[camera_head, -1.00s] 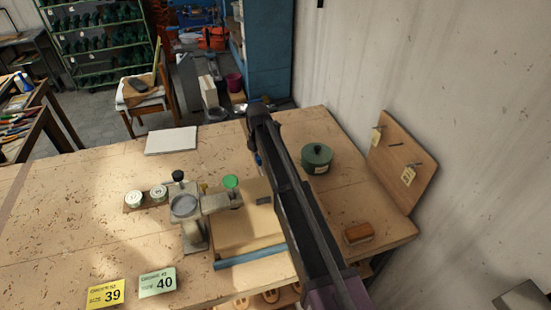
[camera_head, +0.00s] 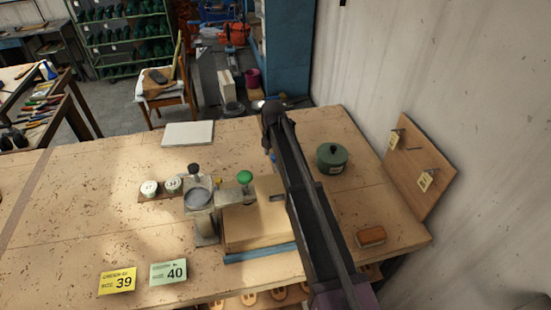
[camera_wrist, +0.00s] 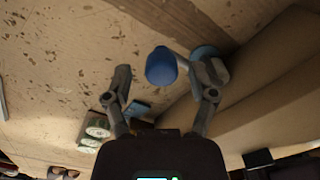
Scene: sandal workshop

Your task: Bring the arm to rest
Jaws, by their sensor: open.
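My arm (camera_head: 315,210) reaches out over the wooden workbench (camera_head: 80,200) in the head view, and my gripper is mostly hidden behind it there. In the wrist view my gripper (camera_wrist: 166,88) has its two fingers spread apart, with nothing gripped. A blue rounded object (camera_wrist: 161,66) shows between and beyond the fingertips; I cannot tell how far below it is.
A press with a green knob (camera_head: 245,177), a green pot (camera_head: 331,158) and a brush (camera_head: 371,236) stand near my arm. Size cards (camera_head: 117,281) lie at the front left. The bench's left part is largely clear.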

